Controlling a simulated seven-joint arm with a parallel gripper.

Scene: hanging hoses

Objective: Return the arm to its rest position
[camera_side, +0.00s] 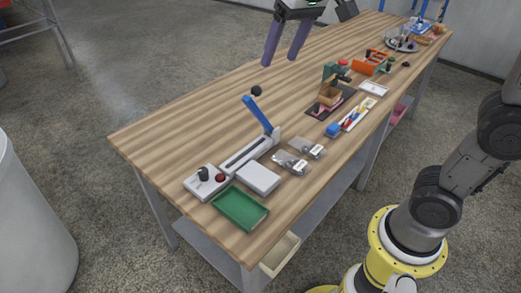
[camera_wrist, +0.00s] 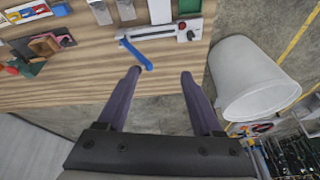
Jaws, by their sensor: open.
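My gripper (camera_side: 287,44) is at the top of the side view, raised above the table's far edge. Its two purple fingers are apart with nothing between them. In the wrist view my gripper (camera_wrist: 160,74) also shows open and empty, its fingertips over the table's edge and the floor beyond. The wooden table (camera_side: 185,125) stretches from the front to the back right. No hose can be made out in either view.
A device with a blue lever (camera_side: 258,115), a green tray (camera_side: 240,208), clear bags (camera_side: 290,162) and a green press (camera_side: 335,75) stand on the table. A white bin (camera_wrist: 250,85) stands on the floor beside it. The table's left part is mostly clear.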

